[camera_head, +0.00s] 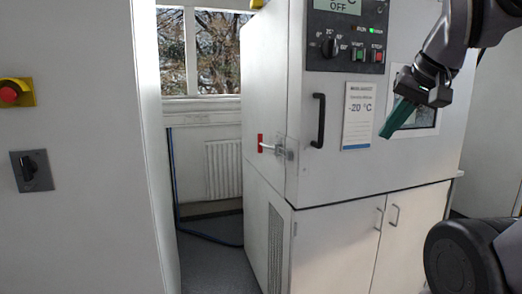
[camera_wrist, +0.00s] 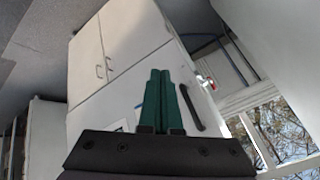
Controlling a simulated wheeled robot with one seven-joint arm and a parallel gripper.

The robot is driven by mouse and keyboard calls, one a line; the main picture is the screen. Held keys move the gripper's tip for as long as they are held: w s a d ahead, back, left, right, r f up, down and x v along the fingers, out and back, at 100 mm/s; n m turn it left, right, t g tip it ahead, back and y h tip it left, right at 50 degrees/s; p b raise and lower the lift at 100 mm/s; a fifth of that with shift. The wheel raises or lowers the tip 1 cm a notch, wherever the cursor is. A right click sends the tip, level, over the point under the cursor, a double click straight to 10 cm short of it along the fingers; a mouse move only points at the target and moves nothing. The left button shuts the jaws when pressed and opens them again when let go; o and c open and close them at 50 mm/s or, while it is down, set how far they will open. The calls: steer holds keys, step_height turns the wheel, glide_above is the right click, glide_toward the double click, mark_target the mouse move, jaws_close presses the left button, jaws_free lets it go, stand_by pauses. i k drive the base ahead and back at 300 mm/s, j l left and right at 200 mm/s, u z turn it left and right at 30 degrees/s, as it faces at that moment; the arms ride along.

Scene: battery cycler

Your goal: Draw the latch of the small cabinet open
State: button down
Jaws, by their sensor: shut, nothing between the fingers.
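The small cabinet (camera_head: 345,175) is a pale grey chamber with a control panel on its upper front; it also shows in the wrist view (camera_wrist: 110,98). Its latch (camera_head: 268,145) has a red grip and a pale metal rod and bracket on the left side, near the front edge. A black bar handle (camera_head: 319,120) is on the door front, also in the wrist view (camera_wrist: 190,107). My gripper (camera_head: 388,133) has green fingers, shut and empty, in front of the door's right part, well to the right of the latch. The fingers also show in the wrist view (camera_wrist: 157,73).
Below is a base cupboard with two doors (camera_head: 345,245) and metal handles. A wall panel with a red button (camera_head: 9,93) and a black switch (camera_head: 27,168) stands at left. A blue hose (camera_head: 173,180) runs through the gap beside the cabinet. A white sign (camera_head: 357,115) is on the door.

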mark_target(260, 145)
steer(key=i+j, duration=0.95)
steer(key=i+j+u, duration=0.05)
